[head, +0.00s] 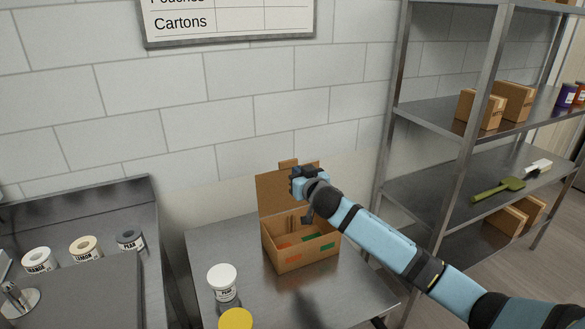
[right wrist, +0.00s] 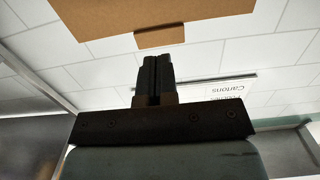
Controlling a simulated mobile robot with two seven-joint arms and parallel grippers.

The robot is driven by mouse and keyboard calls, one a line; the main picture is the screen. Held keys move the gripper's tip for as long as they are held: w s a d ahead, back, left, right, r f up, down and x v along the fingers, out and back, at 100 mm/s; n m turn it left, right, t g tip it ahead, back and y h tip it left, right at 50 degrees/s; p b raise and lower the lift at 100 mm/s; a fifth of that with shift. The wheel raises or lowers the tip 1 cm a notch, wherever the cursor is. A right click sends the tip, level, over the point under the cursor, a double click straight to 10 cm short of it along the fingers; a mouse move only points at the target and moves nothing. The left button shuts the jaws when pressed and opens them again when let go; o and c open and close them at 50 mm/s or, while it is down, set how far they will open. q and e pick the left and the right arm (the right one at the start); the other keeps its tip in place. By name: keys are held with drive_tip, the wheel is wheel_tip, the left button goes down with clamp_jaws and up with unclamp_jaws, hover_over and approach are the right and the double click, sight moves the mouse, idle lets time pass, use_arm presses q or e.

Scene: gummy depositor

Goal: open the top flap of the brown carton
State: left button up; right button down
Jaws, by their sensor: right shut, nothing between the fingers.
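The brown carton (head: 305,257) sits on the steel table against the tiled wall. Its top flap (head: 272,195) stands raised, roughly upright, at the carton's back edge, with a small tab on its upper edge. The carton's inside shows, with some green and red-orange patches. My right gripper (head: 300,178) is shut and empty, in front of the raised flap's upper right part. In the right wrist view the shut fingers (right wrist: 160,75) point toward the flap (right wrist: 140,12) and its tab (right wrist: 160,38). Whether they touch it I cannot tell. My left gripper is not in view.
A white-lidded jar (head: 222,283) and a yellow-lidded jar (head: 236,319) stand at the table's front left. A steel unit with several jars is on the left. A metal shelf (head: 450,123) with small cartons stands on the right. Bare table (head: 340,290) lies in front of the carton.

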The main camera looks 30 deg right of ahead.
sight(289, 161)
drive_tip(key=w, duration=0.4)
drive_tip(key=shift+d+f, duration=0.1)
drive_tip(key=shift+f, duration=0.05)
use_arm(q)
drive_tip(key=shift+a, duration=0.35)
use_arm(e)
drive_tip(key=w+p, duration=0.1)
drive_tip(key=p, duration=0.2)
drive_tip(key=w+r+g+p, duration=0.1)
drive_tip(key=p, duration=0.2)
drive_tip(key=shift+w, duration=0.1)
drive_tip(key=shift+w+d+f+g+p, duration=0.15)
drive_tip(key=shift+w+g+p, duration=0.45)
drive_tip(key=shift+p, duration=0.35)
drive_tip(key=shift+f, duration=0.15)
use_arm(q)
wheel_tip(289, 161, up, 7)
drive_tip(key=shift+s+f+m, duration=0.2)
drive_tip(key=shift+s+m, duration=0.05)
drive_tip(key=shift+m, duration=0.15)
use_arm(e)
drive_tip(key=shift+w+f, duration=0.15)
drive_tip(key=shift+f, duration=0.05)
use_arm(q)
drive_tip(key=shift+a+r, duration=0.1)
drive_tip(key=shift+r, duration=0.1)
